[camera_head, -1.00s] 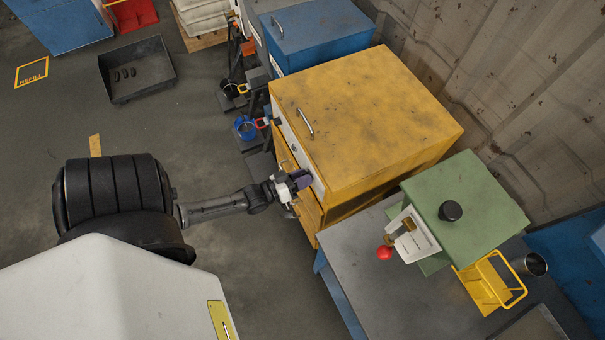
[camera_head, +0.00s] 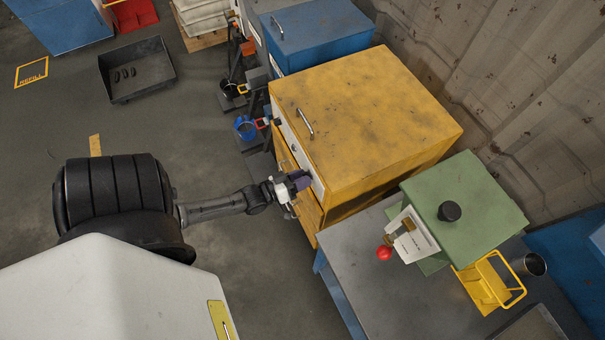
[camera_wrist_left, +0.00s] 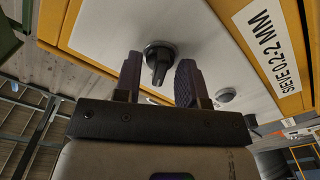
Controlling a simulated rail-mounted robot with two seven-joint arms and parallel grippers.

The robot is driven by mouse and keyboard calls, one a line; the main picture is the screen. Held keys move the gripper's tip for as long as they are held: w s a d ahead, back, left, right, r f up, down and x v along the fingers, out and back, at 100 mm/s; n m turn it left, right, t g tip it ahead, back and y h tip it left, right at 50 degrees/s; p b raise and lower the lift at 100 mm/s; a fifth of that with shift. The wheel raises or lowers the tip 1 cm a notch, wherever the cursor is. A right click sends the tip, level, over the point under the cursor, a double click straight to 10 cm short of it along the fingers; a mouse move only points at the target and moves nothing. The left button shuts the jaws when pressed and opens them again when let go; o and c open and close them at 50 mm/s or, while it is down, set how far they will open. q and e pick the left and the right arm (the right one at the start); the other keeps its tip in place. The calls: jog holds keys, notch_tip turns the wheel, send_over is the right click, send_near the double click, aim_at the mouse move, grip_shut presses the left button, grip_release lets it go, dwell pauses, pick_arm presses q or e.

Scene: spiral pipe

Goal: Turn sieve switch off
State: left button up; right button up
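The sieve switch (camera_wrist_left: 159,62) is a dark rotary knob on the white front panel (camera_wrist_left: 115,28) of the yellow cabinet (camera_head: 365,115). In the left wrist view it shows between the fingertips of my left gripper (camera_wrist_left: 159,70). The fingers stand apart with a gap on both sides of the knob, so it is not clamped. In the head view my left gripper (camera_head: 298,182) is at the cabinet's front panel and hides the switch. A label reading "SIEVE 0,2-2 MM" (camera_wrist_left: 273,45) is on the yellow frame. My right gripper is out of view.
A grey table (camera_head: 365,260) bears a green box (camera_head: 465,195) with a red-ball lever (camera_head: 384,253) near the cabinet. A blue cabinet (camera_head: 320,35) stands behind. A black tray (camera_head: 137,70) lies on the floor.

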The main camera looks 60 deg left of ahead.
pick_arm(q)
jog(key=s, duration=1.3)
jog(key=shift+s, duration=0.2)
